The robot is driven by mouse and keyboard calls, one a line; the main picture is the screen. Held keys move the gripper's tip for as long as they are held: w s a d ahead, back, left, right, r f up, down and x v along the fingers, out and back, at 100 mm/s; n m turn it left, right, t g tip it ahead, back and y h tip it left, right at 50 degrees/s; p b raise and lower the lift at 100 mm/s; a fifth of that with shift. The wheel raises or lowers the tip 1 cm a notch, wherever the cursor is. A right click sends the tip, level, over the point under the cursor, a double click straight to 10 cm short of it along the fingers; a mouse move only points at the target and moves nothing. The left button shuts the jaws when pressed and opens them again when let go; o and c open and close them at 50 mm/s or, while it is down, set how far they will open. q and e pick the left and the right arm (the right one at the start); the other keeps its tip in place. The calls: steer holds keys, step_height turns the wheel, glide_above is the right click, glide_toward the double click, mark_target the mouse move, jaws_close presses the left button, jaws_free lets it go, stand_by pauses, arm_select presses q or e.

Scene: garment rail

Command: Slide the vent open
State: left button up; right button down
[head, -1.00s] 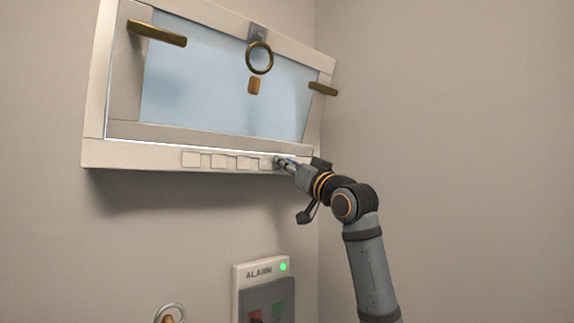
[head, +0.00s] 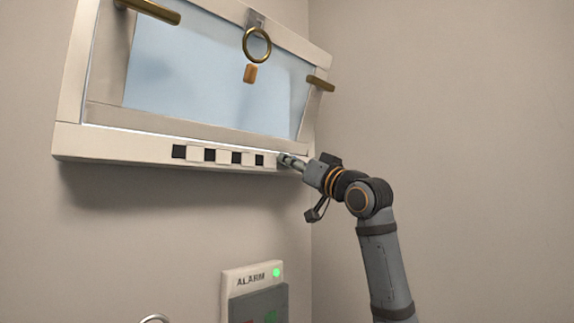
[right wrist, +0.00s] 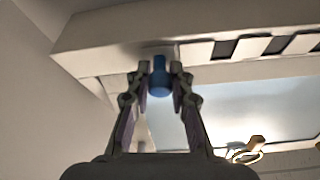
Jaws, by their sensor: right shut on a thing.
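The vent (head: 222,157) is a pale strip in the lower frame of the window. Several dark square slots show along it, with pale pieces between them. They also show in the right wrist view (right wrist: 252,47). My right gripper (head: 287,160) is at the right end of the strip. In the right wrist view its fingers (right wrist: 160,76) are closed around a blue knob (right wrist: 158,84) on the vent slider. The knob is hidden by the fingers in the head view. My left gripper is not in view.
The tilted window pane (head: 215,80) is above the vent, with a brass ring (head: 257,45) and brass handles at its sides. An alarm box (head: 252,281) with a green light is on the wall below. The wall to the right is bare.

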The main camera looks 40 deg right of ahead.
steer(key=c, duration=1.4)
jaws_free()
steer(key=shift+d+r, duration=0.1)
steer(key=shift+r, duration=0.05)
steer(key=shift+c, duration=0.2)
steer(key=shift+o, duration=1.4)
steer(key=shift+s+d, duration=0.1)
steer(key=shift+d, duration=0.1)
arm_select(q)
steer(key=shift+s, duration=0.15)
arm_select(e)
steer(key=v, duration=0.7)
steer(key=shift+s+f, duration=0.2)
steer(key=shift+f, duration=0.05)
